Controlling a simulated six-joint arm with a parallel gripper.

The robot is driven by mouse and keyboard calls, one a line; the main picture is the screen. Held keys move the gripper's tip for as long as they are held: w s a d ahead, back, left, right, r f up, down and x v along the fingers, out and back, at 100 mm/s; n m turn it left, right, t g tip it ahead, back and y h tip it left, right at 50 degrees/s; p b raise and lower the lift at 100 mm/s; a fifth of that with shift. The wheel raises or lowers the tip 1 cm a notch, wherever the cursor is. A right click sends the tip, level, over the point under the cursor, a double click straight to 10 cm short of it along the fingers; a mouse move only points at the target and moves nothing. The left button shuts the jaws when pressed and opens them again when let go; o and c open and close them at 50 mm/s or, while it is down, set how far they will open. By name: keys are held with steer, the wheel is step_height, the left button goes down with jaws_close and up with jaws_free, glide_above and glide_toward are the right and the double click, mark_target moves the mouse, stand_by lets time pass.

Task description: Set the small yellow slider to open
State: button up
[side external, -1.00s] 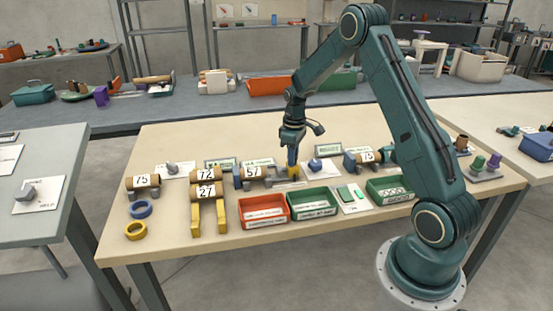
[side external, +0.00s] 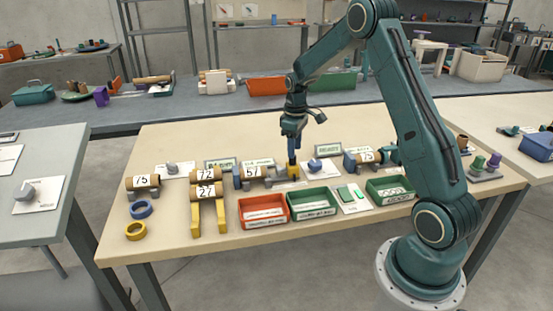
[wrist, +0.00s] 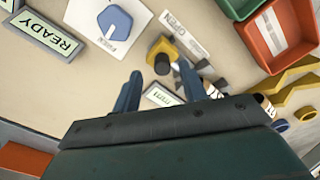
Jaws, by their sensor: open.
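The small yellow slider (side external: 293,171) stands on a grey fixture at the middle of the table, beside the tube marked 57. In the wrist view the yellow slider (wrist: 163,46) lies just beyond my fingertips, close to a white label plate (wrist: 184,36) with lettering that I cannot read fully. My gripper (side external: 292,156) points down just above the slider in the side view. In the wrist view my gripper (wrist: 147,82) shows its two blue fingers apart with nothing between them. Whether a finger touches the slider cannot be told.
A blue knob (wrist: 115,21) on a white plate and a READY display (wrist: 48,35) are close by. An orange tray (side external: 263,210) and a green tray (side external: 313,203) stand in front. The tube marked 57 (side external: 253,172) is left of the slider.

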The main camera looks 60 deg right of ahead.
step_height(320, 180, up, 10)
stand_by(0.5)
steer(key=shift+r, duration=0.1)
steer(key=s+a+r+t, duration=0.1)
steer(key=s+a+r, duration=0.45)
steer(key=a, duration=0.25)
steer(key=s+a+r+t, duration=0.2)
steer(key=s+a+r, duration=0.2)
steer(key=a+r, duration=0.3)
steer(key=s+a+f+m+t, duration=0.1)
steer(key=s+a, duration=0.4)
steer(key=s, duration=0.2)
steer(key=s+a+f+t, duration=0.1)
steer(key=s+a, duration=0.3)
steer(key=s, duration=0.4)
steer(key=shift+a+f+m+t, duration=0.25)
steer(key=shift+a+m+t, duration=0.05)
steer(key=shift+a+m, duration=0.1)
